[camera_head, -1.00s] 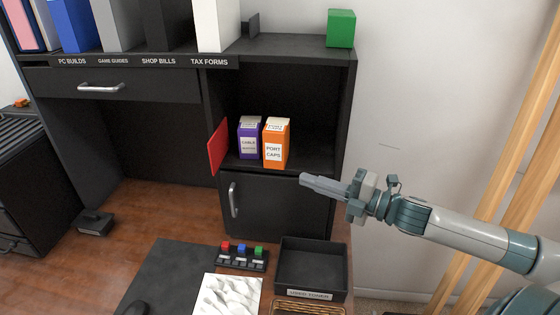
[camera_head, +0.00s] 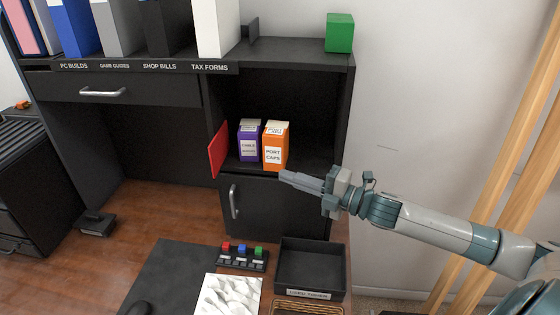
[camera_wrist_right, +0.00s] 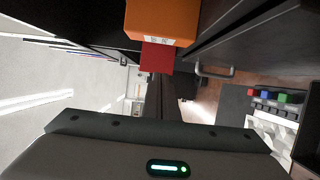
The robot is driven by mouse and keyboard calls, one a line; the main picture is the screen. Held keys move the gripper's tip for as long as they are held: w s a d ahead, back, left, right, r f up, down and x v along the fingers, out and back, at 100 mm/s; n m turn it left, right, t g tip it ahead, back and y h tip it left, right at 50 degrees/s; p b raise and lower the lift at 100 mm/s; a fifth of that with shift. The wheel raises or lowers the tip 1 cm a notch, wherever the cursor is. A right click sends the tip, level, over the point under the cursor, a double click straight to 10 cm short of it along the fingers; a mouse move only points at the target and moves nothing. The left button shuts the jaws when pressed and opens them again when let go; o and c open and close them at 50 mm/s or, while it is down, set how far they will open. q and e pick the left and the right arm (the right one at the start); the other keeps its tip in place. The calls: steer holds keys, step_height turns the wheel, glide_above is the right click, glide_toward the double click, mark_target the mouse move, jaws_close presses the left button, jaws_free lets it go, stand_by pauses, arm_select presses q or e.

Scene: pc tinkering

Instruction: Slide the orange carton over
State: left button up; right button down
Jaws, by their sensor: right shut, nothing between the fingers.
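The orange carton (camera_head: 275,147), labelled PORT CAPS, stands upright in the open cubby, close beside a purple carton (camera_head: 249,141) on its left. It also shows at the top of the right wrist view (camera_wrist_right: 160,20). My right gripper (camera_head: 284,175) comes in from the right, shut and empty. Its fingertips are at the carton's lower right, by the front edge of the shelf; I cannot tell whether they touch it. The fingers do not show clearly in the right wrist view. My left gripper is not in view.
A red panel (camera_head: 217,150) stands at the cubby's left side. The cubby's right wall (camera_head: 341,115) and the cabinet door (camera_head: 275,210) below bound the space. A black tray (camera_head: 310,268) sits on the desk below. A green cube (camera_head: 340,33) is on top.

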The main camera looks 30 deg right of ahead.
mark_target(284, 157)
steer(key=w+p, duration=0.2)
steer(key=w, duration=0.1)
steer(key=w+a+p, duration=0.1)
steer(key=w, duration=0.1)
steer(key=shift+w+r, duration=0.15)
steer(key=shift+w, duration=0.1)
steer(key=shift+w+d+p, duration=0.55)
steer(key=shift+d+p, duration=0.05)
steer(key=shift+d, duration=0.05)
steer(key=shift+w+d+f+b, duration=0.25)
steer(key=shift+w+d+b, duration=0.55)
steer(key=shift+w+d, duration=0.45)
steer(key=shift+w, duration=0.1)
steer(key=shift+r, duration=0.1)
steer(key=shift+s+a, duration=0.1)
